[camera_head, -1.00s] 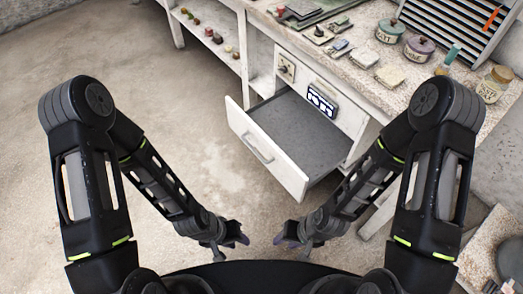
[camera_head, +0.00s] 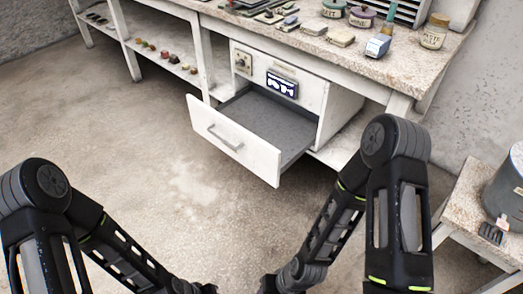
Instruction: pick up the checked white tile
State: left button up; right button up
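I cannot make out a checked pattern on any tile. Two small pale cream tiles lie near the bench's front edge, one (camera_head: 340,37) left of a white and blue block (camera_head: 378,46) and another (camera_head: 313,29) further left. My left gripper (camera_head: 203,288) is at the bottom edge, mostly cut off. My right gripper (camera_head: 268,284) is low in front of the drawer, small and dark. Both are well away from the bench top, and their finger opening cannot be made out.
An open, seemingly empty drawer (camera_head: 235,139) juts from the bench (camera_head: 420,74) towards me. Jars (camera_head: 433,32) stand at the back right of the bench top. A side table (camera_head: 458,202) with a grey bucket (camera_head: 506,187) is at the right. The floor on the left is clear.

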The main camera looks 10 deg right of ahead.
aim_at(315, 27)
jog(key=i+l+u, duration=0.75)
jog(key=l, duration=0.3)
jog(key=i+j, duration=0.05)
jog(key=i, duration=0.05)
